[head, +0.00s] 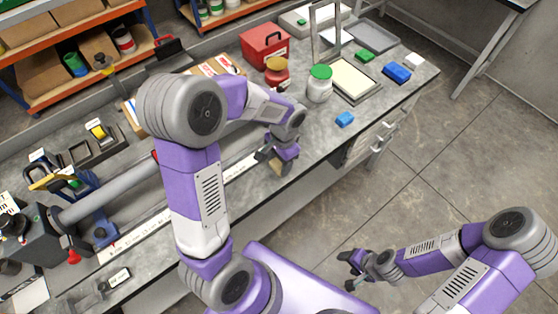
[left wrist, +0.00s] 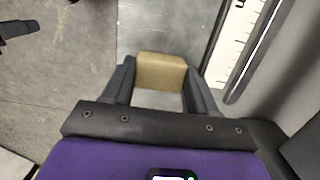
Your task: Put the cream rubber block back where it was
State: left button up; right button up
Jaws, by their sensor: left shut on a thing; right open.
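My left gripper (head: 275,163) is shut on a tan-cream block. The block (left wrist: 161,72) shows between the two fingers in the left wrist view, and a small part of it shows under the gripper in the head view. The gripper is over the front edge strip of the grey workbench (head: 320,130); whether the block touches the bench I cannot tell. My right gripper (head: 354,270) is open and empty, out over the floor in front of the bench.
A white ruler (left wrist: 232,40) lies beside the held block.

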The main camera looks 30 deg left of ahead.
pick_arm(q)
jog(key=o, duration=0.7)
jog(key=shift+f, duration=0.1)
jog(key=shift+o, duration=0.2)
jog(key=shift+r+p, duration=0.3)
jog(key=shift+r, duration=0.1)
notch_tip(320, 180, up, 12)
jog(key=w+p, duration=0.1)
jog(key=p, duration=0.1)
jog(key=shift+w+d+f+p, duration=0.2)
jog(key=shift+d+f+p, duration=0.05)
jog(key=shift+d+p, duration=0.05)
